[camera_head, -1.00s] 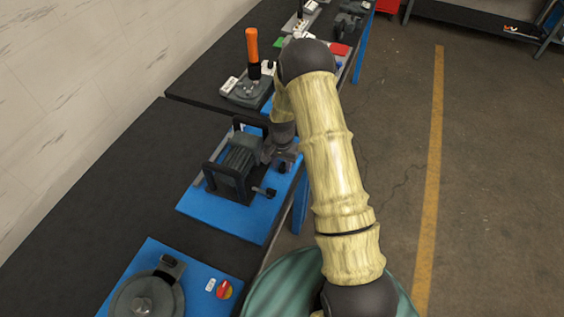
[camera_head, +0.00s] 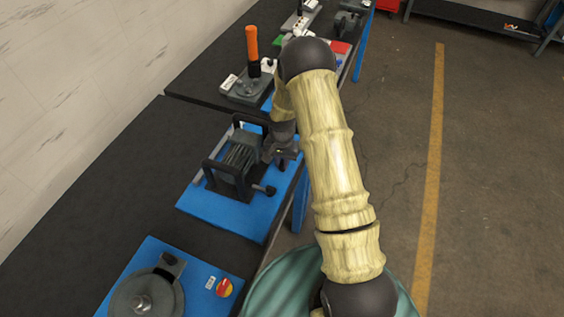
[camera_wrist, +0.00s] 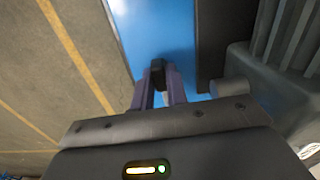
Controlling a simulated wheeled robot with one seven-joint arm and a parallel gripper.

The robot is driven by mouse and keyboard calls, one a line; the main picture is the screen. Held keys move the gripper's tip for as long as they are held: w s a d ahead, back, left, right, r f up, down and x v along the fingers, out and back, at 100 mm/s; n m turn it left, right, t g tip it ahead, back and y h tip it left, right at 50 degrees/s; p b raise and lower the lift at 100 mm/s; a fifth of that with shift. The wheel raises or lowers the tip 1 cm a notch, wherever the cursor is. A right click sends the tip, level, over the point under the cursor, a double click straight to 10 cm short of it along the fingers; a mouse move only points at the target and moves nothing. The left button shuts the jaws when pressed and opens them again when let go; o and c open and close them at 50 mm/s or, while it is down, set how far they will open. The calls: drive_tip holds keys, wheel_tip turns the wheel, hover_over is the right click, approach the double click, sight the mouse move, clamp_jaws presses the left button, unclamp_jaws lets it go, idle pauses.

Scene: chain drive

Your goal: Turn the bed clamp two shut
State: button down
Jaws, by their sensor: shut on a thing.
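A grey finned motor (camera_head: 237,163) with black bars sits on a blue bed plate (camera_head: 215,207). One black clamp handle (camera_head: 266,190) sticks out at the motor's near right side, apart from my gripper. My gripper (camera_head: 287,161) is at the far right side of the motor, low over the plate. In the wrist view, my gripper (camera_wrist: 160,88) is shut on a small black clamp handle (camera_wrist: 158,70), gripped between its two purple-grey fingers. The pivot of that handle is hidden. Which clamp is number two is not marked in view.
A blue plate with a round grey disc (camera_head: 146,297) and a red-yellow switch (camera_head: 224,288) is at the near end. An orange upright lever (camera_head: 252,44) stands on the farther bench. Open floor (camera_head: 490,180) lies to the right.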

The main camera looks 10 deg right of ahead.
drive_tip(key=n+b, duration=0.2)
drive_tip(key=n, duration=0.2)
drive_tip(key=shift+d, duration=0.1)
drive_tip(key=n+b, duration=0.1)
drive_tip(key=n, duration=0.3)
drive_tip(key=shift+d+n, duration=0.1)
drive_tip(key=shift+n, duration=0.3)
drive_tip(key=n+b, duration=0.1)
drive_tip(key=n, duration=0.3)
drive_tip(key=shift+d, duration=0.1)
drive_tip(key=n, duration=0.4)
drive_tip(key=shift+w+r+n, duration=0.1)
drive_tip(key=shift+n, duration=0.2)
drive_tip(key=c, duration=1.4)
unclamp_jaws()
